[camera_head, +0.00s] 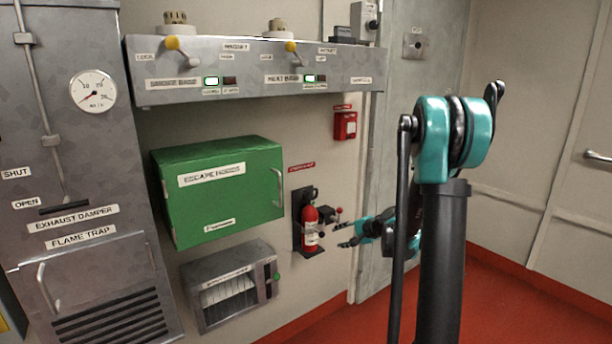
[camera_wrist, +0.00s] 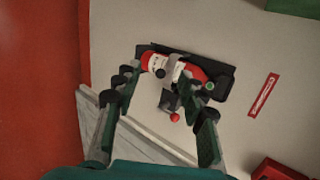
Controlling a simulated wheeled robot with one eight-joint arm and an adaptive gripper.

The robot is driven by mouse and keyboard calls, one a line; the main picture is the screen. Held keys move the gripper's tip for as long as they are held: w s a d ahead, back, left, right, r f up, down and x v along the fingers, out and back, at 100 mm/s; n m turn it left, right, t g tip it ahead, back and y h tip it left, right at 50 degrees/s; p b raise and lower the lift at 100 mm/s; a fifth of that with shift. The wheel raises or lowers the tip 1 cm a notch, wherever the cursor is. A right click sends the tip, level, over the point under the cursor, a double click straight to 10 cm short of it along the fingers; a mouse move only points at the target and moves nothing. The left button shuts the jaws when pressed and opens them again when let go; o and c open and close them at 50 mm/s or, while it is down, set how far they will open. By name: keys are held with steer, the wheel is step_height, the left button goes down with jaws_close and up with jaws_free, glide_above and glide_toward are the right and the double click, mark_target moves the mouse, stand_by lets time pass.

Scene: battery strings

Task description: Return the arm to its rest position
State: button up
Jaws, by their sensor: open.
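My arm (camera_head: 440,220) stands at the right in the head view, with its teal upper joint raised. My gripper (camera_head: 352,236) is partly hidden behind the arm and points left, close to a red fire extinguisher (camera_head: 310,228) on the wall. In the wrist view my gripper (camera_wrist: 168,108) is open, with its fingers spread wide apart. The fire extinguisher (camera_wrist: 190,68) appears beyond and between the fingertips, on its dark bracket. I see nothing held between the fingers. Whether the gripper touches anything on the wall is unclear.
A green escape hoods box (camera_head: 225,200) and a grey vented unit (camera_head: 232,285) are left of the extinguisher. A control panel (camera_head: 250,75) juts out above. A red call point (camera_head: 345,125) is on the wall. Red floor (camera_head: 520,310) is open at right.

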steer(key=s+d+f+n+g+h, duration=0.1)
steer(key=s+d+n+h, duration=0.1)
steer(key=s, duration=0.9)
steer(key=s+d+f+n+g+h, duration=0.1)
steer(key=s+n, duration=0.4)
steer(key=s, duration=0.7)
steer(key=s+d+f+n+g+h, duration=0.1)
steer(key=s+d+n+h, duration=0.2)
steer(key=s, duration=0.9)
steer(key=shift+f+n+g+h, duration=0.3)
steer(key=shift+f+g+h, duration=0.1)
steer(key=shift+h, duration=0.4)
steer(key=shift+o, duration=0.4)
